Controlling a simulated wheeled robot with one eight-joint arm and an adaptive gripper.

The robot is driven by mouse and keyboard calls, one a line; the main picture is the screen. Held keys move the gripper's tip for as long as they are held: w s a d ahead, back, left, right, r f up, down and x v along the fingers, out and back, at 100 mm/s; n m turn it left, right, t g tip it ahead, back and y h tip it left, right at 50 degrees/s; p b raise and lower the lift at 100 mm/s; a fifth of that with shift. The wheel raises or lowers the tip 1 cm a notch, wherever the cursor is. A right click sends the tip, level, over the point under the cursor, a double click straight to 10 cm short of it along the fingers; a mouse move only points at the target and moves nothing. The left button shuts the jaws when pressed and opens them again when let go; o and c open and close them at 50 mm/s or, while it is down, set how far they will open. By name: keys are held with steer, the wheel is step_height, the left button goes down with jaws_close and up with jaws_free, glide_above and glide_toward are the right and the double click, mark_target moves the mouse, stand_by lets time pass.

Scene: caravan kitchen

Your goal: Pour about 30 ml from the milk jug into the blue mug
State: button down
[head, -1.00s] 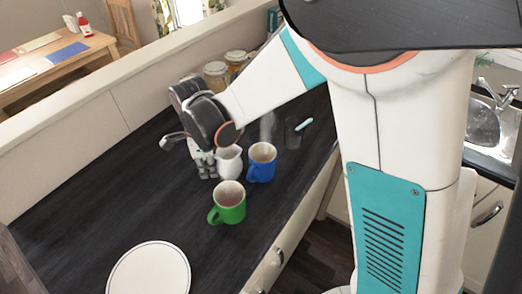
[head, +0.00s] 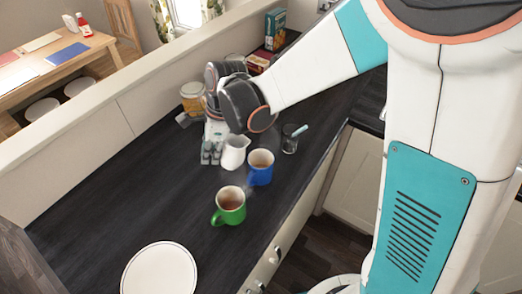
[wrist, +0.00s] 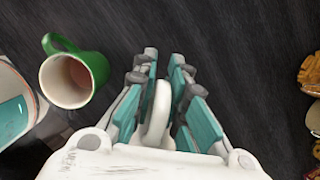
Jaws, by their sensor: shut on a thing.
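The white milk jug (head: 235,153) looks upright on or just above the dark counter, just behind and left of the blue mug. My gripper (head: 211,152) is shut on the jug. In the wrist view a pale curved part, which looks like the jug's handle (wrist: 158,108), stands between the two fingers (wrist: 164,58). The blue mug (head: 260,175) stands upright with brown liquid inside. It is close to the jug, and I cannot tell whether they touch. I cannot see the blue mug in the wrist view. The jug's contents are hidden.
A green mug (head: 230,212) with brown liquid stands in front; it also shows in the wrist view (wrist: 94,72). A dark glass (head: 290,142) stands right of the blue mug. A jar (head: 193,97) is behind my gripper. A white plate (head: 160,270) lies nearest. The left counter is clear.

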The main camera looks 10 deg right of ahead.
steer(key=shift+d+r+y+p, duration=0.2)
steer(key=shift+d+r+y, duration=0.1)
steer(key=shift+r, duration=0.2)
steer(key=shift+d+r+y+p, duration=0.2)
steer(key=shift+r+y, duration=0.1)
steer(key=shift+r, duration=0.15)
steer(key=d+r+y, duration=0.2)
steer(key=y, duration=0.1)
steer(key=shift+d+r, duration=0.3)
steer(key=shift+r, duration=0.1)
steer(key=shift+d+f+y+b, duration=0.25)
steer(key=shift+y+b, duration=0.2)
steer(key=shift+y, duration=0.25)
steer(key=shift+d+r+y+b, duration=0.25)
steer(key=shift+y+b, duration=0.4)
steer(key=shift+y, duration=0.25)
steer(key=shift+d+y+b, duration=0.25)
steer(key=shift+y+b, duration=0.35)
steer(key=shift+b, duration=0.05)
steer(key=shift+a+r, duration=0.1)
steer(key=shift+y+b, duration=0.4)
steer(key=shift+b, duration=0.05)
steer(key=shift+r+y, duration=0.2)
steer(key=shift+y, duration=0.1)
